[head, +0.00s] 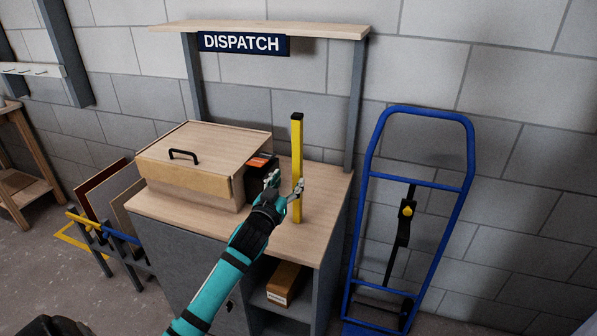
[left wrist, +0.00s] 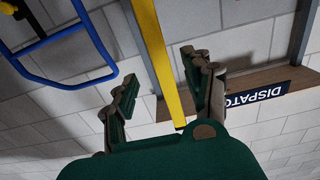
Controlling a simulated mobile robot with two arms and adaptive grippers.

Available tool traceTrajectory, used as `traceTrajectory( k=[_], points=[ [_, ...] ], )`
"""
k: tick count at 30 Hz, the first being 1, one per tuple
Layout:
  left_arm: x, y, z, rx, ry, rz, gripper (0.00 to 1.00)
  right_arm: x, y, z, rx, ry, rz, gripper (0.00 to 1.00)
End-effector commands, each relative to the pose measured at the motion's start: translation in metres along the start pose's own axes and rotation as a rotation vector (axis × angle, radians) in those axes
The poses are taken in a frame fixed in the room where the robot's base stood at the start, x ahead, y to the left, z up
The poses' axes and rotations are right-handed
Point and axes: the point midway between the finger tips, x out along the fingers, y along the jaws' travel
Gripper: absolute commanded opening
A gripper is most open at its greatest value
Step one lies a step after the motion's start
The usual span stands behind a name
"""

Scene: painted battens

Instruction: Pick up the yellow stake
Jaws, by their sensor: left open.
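The yellow stake (head: 297,150) stands upright on the wooden top of the dispatch bench (head: 322,198), near its right side. It is a slim bar with a dark top end. My left gripper (head: 286,179) is open at the stake's lower half, with one finger overlapping it in the head view. In the left wrist view the stake (left wrist: 162,62) runs between the two spread fingers of the gripper (left wrist: 158,72), with gaps showing at both sides. Its lower end is out of sight there. My right gripper is in neither view.
A wooden box with a black handle (head: 188,158) and a dark box with an orange label (head: 262,172) stand left of the stake. A blue hand truck (head: 467,180) leans at the right. A shelf with a DISPATCH sign (head: 242,43) is above. A carton (head: 284,284) sits below.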

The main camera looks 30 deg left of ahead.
Motion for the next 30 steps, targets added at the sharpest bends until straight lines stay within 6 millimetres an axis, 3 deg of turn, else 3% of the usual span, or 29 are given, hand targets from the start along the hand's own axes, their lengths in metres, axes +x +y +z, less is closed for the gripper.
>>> traceTrajectory(
  k=[3,10,18,28,30],
  points=[
    [0.019,0.0,-0.001,0.0,0.0,-0.001,0.51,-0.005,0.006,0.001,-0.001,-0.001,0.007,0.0],
    [0.034,0.0,-0.002,0.0,-0.001,-0.001,0.51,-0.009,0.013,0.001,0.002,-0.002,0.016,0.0],
    [0.072,-0.001,-0.006,-0.001,-0.001,-0.001,0.51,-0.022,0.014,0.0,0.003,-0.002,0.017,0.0],
    [0.08,0.0,-0.004,0.001,-0.001,0.0,0.51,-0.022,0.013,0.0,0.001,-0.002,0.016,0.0],
    [0.08,0.0,-0.004,0.0,-0.001,0.0,0.44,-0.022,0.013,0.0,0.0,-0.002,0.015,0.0]
  ],
)
